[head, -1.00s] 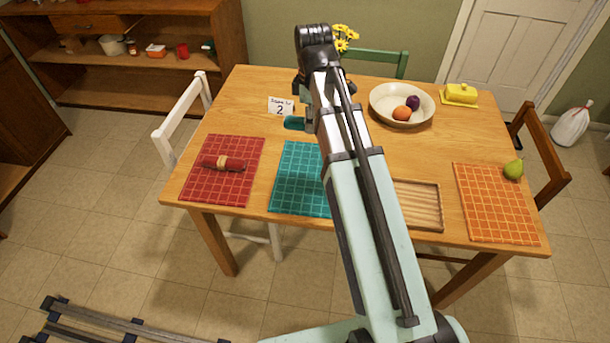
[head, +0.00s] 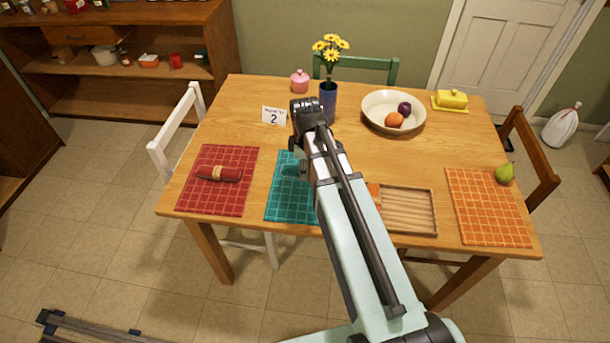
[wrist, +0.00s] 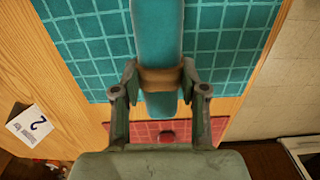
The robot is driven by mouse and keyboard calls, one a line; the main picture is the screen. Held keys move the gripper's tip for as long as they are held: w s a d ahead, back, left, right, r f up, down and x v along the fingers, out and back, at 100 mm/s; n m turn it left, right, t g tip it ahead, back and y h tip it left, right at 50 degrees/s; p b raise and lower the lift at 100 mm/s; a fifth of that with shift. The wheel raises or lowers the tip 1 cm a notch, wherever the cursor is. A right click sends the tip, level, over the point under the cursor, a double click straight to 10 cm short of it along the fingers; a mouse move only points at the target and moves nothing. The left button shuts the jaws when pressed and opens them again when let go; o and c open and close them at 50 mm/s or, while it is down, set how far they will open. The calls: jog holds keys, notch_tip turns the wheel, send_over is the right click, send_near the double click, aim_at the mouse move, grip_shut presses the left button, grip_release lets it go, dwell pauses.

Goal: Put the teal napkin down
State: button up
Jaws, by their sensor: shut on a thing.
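The rolled teal napkin (wrist: 158,35) with a brown ring (wrist: 160,79) is held between the two fingers of my gripper (wrist: 160,82). In the wrist view it lies over the teal grid placemat (wrist: 222,40). I cannot tell whether it touches the mat. In the head view the teal placemat (head: 289,203) lies between the red mat and the wooden tray, and my arm covers its right part. A bit of the napkin (head: 291,168) shows over the mat's far part; my gripper is mostly hidden behind my arm there.
A red placemat (head: 232,201) with a rolled red napkin (head: 219,174) lies left. A wooden tray (head: 410,233) is right, partly behind my arm. A number card (head: 274,116), blue vase (head: 328,103) and fruit bowl (head: 366,118) stand farther back. An orange mat (head: 487,212) lies far right.

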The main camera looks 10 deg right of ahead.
jog(key=shift+f, duration=1.9)
jog(key=shift+f, duration=0.1)
jog(key=shift+f, duration=0.1)
jog(key=o, duration=1.1)
jog(key=shift+o, duration=0.2)
notch_tip(320, 180, up, 12)
jog(key=shift+r+b, duration=0.2)
jog(key=shift+b, duration=0.45)
